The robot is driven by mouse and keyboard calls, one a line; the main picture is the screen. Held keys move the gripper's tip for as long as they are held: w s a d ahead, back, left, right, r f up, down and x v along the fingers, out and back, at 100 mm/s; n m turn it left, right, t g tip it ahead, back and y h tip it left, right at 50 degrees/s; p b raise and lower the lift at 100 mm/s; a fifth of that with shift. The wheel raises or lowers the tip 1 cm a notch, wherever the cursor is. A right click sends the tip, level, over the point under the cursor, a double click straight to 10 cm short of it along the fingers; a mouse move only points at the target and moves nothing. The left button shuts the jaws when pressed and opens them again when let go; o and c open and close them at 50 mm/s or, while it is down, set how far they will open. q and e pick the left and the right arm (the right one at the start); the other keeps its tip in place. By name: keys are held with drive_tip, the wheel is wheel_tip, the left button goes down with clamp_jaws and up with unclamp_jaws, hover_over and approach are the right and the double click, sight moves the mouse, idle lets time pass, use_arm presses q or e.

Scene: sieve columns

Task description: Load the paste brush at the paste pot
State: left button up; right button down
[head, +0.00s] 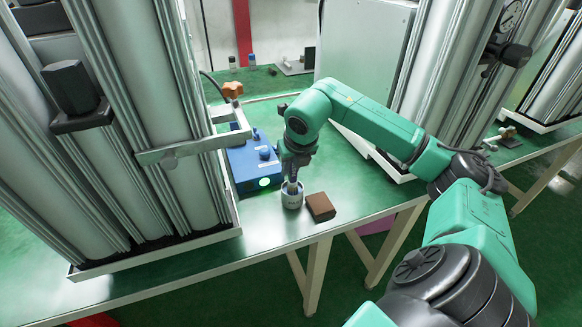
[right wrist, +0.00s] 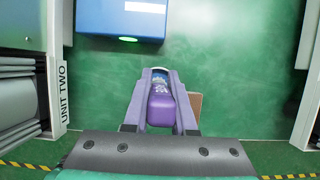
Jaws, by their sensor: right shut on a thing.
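The paste pot (head: 292,199) is a small pale cup standing on the green bench top. My right gripper (head: 292,178) points down directly over the pot, close to its mouth. It is shut on the paste brush, whose purple handle (right wrist: 160,108) shows between the fingers in the right wrist view. The brush's lower end is at the pot's mouth; I cannot tell how deep it reaches, and the bristles are hidden. My left gripper is not in view.
A brown block (head: 320,207) lies just right of the pot. A blue box (head: 252,163) with a lit green light stands behind and left. Tall metal columns (head: 140,110) stand at left, others at right. The bench's front edge is near the pot.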

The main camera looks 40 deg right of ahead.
drive_tip(key=shift+f, duration=0.1)
wheel_tip(320, 180, up, 7)
drive_tip(key=p, duration=0.5)
drive_tip(key=shift+p, duration=0.35)
idle(0.4)
